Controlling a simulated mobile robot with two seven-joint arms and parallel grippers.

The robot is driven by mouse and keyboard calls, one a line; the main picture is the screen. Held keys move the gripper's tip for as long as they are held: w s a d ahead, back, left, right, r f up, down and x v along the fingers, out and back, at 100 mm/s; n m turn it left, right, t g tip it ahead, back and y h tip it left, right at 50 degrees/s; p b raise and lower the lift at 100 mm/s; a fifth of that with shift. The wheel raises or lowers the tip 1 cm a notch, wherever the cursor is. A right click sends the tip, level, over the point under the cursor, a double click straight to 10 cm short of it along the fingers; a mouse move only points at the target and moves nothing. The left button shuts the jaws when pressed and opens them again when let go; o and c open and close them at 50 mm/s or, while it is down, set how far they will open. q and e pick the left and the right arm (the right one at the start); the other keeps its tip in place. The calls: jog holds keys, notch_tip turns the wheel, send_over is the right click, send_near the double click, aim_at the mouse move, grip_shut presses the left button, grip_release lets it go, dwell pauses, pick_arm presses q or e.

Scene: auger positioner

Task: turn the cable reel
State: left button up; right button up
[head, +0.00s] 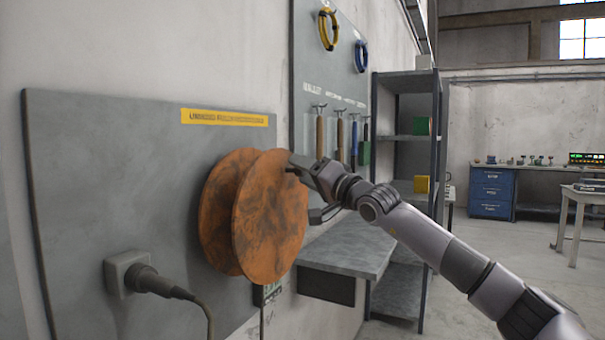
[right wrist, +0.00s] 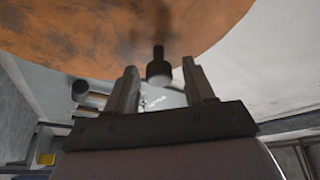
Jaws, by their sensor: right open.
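The cable reel (head: 270,217) is an orange-brown, worn double disc mounted on a grey wall panel in the head view. Its disc (right wrist: 110,30) fills the top of the right wrist view. A dark crank handle (right wrist: 158,70) sticks out from the disc there. My right gripper (head: 312,175) is at the upper right edge of the reel. In the right wrist view its two fingers are apart, one on each side of the handle, with gaps visible between fingers and handle. The handle is hidden behind the gripper in the head view. My left gripper is not in view.
A socket with a black plug (head: 145,281) and cable sits on the panel (head: 85,180), lower left of the reel. A grey bench (head: 350,247) juts out below my right arm. A shelf rack (head: 408,200) stands behind it. The floor at right is open.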

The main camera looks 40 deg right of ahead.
jog(key=b+v, duration=0.3)
jog(key=v, duration=0.3)
jog(key=shift+s, duration=0.2)
dwell(0.4)
